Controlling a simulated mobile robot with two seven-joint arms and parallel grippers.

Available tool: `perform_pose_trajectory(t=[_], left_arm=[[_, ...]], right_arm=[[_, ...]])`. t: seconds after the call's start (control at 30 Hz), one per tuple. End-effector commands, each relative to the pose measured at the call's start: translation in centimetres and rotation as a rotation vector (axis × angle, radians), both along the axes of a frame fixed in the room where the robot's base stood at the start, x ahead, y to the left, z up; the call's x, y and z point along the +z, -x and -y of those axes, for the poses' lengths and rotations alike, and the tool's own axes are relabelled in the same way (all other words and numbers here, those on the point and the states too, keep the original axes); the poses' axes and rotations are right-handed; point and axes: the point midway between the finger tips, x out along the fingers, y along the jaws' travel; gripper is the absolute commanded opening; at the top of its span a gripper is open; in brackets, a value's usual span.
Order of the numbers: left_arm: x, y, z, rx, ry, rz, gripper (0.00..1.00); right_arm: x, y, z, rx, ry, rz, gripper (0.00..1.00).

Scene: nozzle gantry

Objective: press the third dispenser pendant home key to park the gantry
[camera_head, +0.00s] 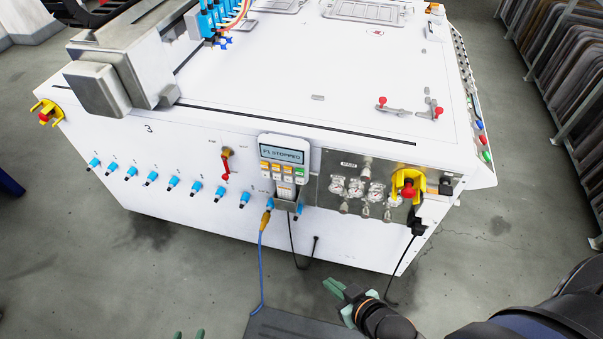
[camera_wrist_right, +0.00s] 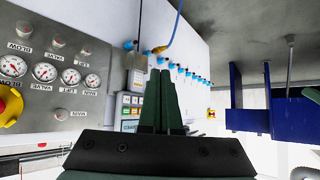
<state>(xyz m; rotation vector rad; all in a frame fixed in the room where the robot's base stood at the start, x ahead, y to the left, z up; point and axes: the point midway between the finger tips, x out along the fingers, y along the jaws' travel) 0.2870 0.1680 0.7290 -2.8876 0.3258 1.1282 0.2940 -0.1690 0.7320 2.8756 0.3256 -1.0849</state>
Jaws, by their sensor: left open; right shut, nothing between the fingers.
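The pendant (camera_head: 284,158) is a white handheld box in a holder on the front of the white machine, which is marked 3. Its display (camera_head: 281,154) reads "P1 STOPPED". Below are orange and white keys (camera_head: 283,171); their labels are too small to read. The pendant (camera_wrist_right: 131,105) also shows in the right wrist view, partly hidden behind my fingers. My right gripper (camera_head: 334,287) is shut and empty, below and in front of the machine, apart from the pendant. Its fingers (camera_wrist_right: 160,97) point up in the wrist view. My left gripper (camera_head: 188,335) is open at the bottom edge, only its fingertips showing.
A gauge panel (camera_head: 366,188) with a red and yellow emergency stop (camera_head: 408,189) is right of the pendant. Blue fittings (camera_head: 172,183) line the front to the left. A blue cable (camera_head: 261,265) and black cables hang below. Open floor (camera_head: 190,270) lies in front.

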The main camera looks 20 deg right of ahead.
Motion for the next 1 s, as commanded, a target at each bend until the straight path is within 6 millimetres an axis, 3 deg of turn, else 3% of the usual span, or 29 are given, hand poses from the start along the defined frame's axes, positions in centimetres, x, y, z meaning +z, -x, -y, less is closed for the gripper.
perform_pose_trajectory(t=[0.1,0.23,0.3,0.43,0.6,1.0], left_arm=[[-3.2,0.1,0.2,-0.004,0.002,-0.012,0.5],[-6.6,0.3,1.3,-0.022,0.013,-0.03,0.5],[-7.7,-0.1,2.1,-0.036,0.024,-0.027,0.5],[-8.6,-1.3,3.1,-0.056,0.038,-0.008,0.5],[-8.8,-1.9,3.6,-0.069,0.04,0.002,0.5],[-8.4,-2.0,3.6,-0.074,0.038,0.003,0.5]], right_arm=[[-1.2,-4.2,0.0,0.051,0.099,0.135,0.0],[-0.8,-10.3,-0.6,0.144,0.286,0.359,0.0],[0.0,-13.2,-1.2,0.191,0.389,0.476,0.0],[1.8,-17.1,-2.4,0.263,0.555,0.652,0.0],[3.4,-19.2,-3.4,0.31,0.67,0.762,0.0],[3.9,-19.5,-3.5,0.317,0.683,0.774,0.0]])
